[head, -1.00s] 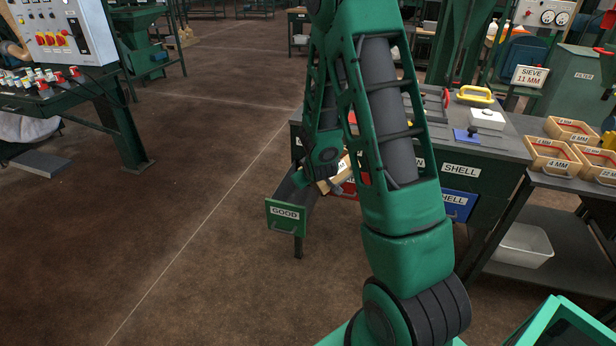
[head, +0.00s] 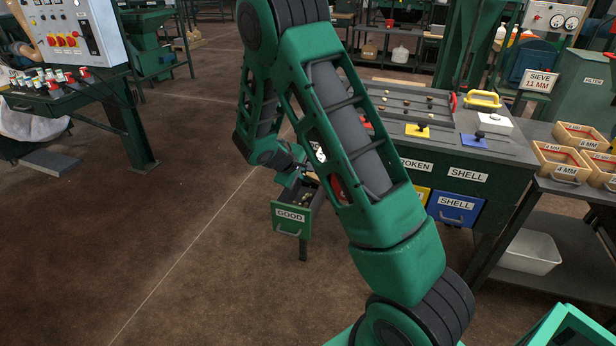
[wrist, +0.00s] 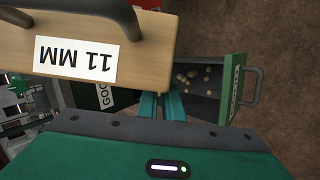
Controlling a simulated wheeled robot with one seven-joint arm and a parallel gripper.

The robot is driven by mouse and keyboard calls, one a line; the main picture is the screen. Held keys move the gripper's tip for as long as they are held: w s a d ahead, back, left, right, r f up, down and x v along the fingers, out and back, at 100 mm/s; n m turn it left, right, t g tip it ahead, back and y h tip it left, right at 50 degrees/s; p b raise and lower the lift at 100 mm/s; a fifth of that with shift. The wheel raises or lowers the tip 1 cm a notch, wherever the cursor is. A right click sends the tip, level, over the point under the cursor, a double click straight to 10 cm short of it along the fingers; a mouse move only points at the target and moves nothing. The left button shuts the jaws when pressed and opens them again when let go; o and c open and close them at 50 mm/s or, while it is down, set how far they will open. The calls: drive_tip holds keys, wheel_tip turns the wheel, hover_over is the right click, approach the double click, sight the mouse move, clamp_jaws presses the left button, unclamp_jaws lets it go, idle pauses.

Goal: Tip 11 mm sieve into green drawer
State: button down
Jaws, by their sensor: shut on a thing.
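The 11 mm sieve (wrist: 150,62) fills the upper left of the wrist view, its wooden wall and upside-down "11 MM" label towards the camera, with a dark handle on it. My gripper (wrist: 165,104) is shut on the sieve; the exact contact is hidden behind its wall. The green drawer (head: 291,221), labelled GOOD, is pulled out, and its front also shows in the wrist view (wrist: 232,88). Several pale round pieces (wrist: 197,76) lie in it. The sieve is beside and partly over the drawer's opening. In the head view my arm hides most of the sieve.
A blue SHELL drawer (head: 455,207) is in the same bench, right of my arm. Wooden sieves (head: 562,162) stand on the right-hand table, with a white bin (head: 530,252) below. A control cabinet (head: 72,35) stands at left. The floor left of the drawer is clear.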

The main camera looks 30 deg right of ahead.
drive_tip(key=n+g+h, duration=0.1)
drive_tip(key=w+a+f+g+h, duration=0.1)
drive_tip(key=n+g+h, duration=0.1)
drive_tip(key=h, duration=0.1)
drive_tip(key=shift+w+a+f+n+g, duration=0.25)
drive_tip(key=shift+a+f+n+g, duration=0.05)
drive_tip(key=shift+a+f+g, duration=0.1)
idle(0.5)
